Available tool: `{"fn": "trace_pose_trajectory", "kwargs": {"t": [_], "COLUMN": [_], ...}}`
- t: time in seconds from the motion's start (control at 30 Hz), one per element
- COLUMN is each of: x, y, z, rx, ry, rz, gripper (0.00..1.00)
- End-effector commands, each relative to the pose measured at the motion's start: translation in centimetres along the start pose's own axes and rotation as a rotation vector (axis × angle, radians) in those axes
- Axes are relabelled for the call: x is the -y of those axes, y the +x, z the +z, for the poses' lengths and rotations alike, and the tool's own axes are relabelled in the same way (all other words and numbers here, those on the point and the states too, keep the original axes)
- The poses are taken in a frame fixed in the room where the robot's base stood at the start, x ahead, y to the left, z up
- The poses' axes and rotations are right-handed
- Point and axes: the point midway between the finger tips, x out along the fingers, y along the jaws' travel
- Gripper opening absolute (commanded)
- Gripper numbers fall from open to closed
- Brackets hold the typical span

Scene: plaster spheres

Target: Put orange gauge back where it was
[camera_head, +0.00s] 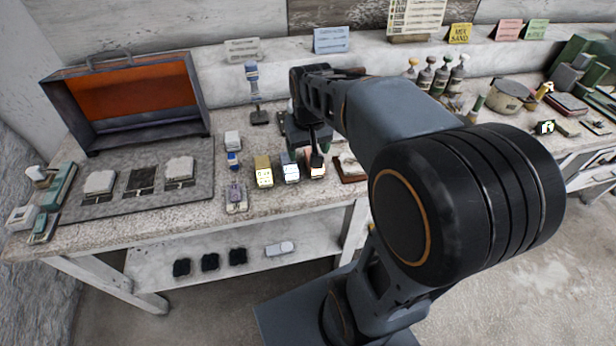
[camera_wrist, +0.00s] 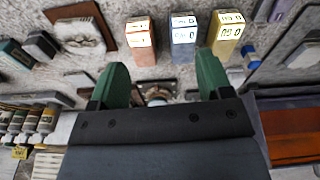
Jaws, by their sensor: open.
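The orange gauge (camera_wrist: 140,44) is a small upright block with a pale display face, standing on the bench in the wrist view. In the head view the orange gauge (camera_head: 316,171) is partly hidden by my gripper. A blue-grey gauge (camera_head: 290,169) and a yellow gauge (camera_head: 263,171) stand in a row to its left; in the wrist view the blue-grey one (camera_wrist: 183,40) and yellow one (camera_wrist: 226,36) are to its right. My gripper (camera_wrist: 162,75) is open, its green fingers apart with nothing gripped. The gauges lie beyond the fingertips.
An open case with an orange lining (camera_head: 130,93) stands at the back left on the bench. A grey mat (camera_head: 110,205) with several block-like pieces lies before it. Several bottles (camera_head: 440,76) stand at the right back.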

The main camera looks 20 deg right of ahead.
Motion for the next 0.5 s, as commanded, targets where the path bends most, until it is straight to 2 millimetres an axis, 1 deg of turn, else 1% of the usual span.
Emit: {"fn": "trace_pose_trajectory", "kwargs": {"t": [0.03, 0.1, 0.2, 0.33, 0.4, 0.5], "x": [0.9, 1.7, 2.6, 3.3, 3.5, 3.6], "y": [-0.3, -0.4, -0.2, 0.4, 0.6, 0.8], "z": [1.9, 4.0, 6.7, 9.1, 9.8, 10.3], "rx": [-0.029, -0.066, -0.11, -0.148, -0.16, -0.168], "ry": [-0.022, -0.048, -0.078, -0.104, -0.111, -0.116], "rz": [-0.004, -0.009, -0.017, -0.026, -0.029, -0.031], "gripper": [0.72, 0.72, 0.72, 0.72, 0.72, 0.72]}}
